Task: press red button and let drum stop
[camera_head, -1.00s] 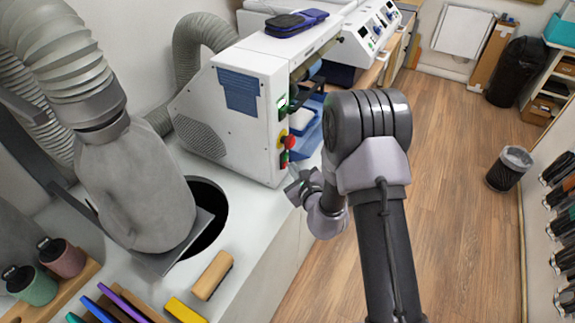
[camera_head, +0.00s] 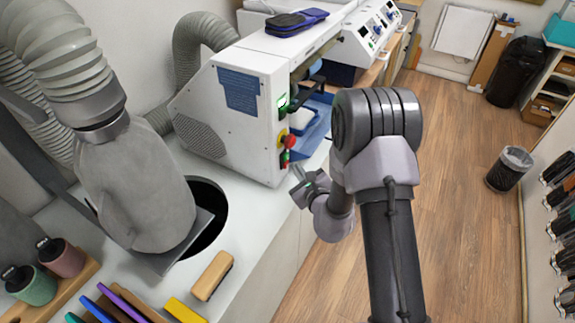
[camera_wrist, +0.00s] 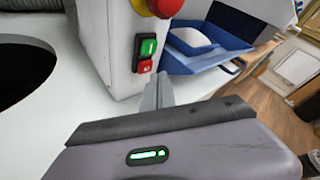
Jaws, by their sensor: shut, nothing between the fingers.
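The white machine (camera_head: 235,110) stands on the bench and carries a small green button (camera_wrist: 148,47) with a small red button (camera_wrist: 145,66) right below it. Above them is a red mushroom knob (camera_head: 290,142) on a yellow base, partly cut off at the top of the wrist view. My gripper (camera_wrist: 159,88) is shut and empty. Its fingertips appear just below and right of the small red button, with no clear contact. In the head view my gripper (camera_head: 297,170) is at the machine's front lower corner. I cannot tell whether the drum is turning.
A blue tray (camera_wrist: 205,50) sits right of the buttons. A dark round opening (camera_head: 212,215) lies in the bench at left, beside a grey hose hood (camera_head: 135,190). A wooden brush (camera_head: 212,276) lies near the bench edge.

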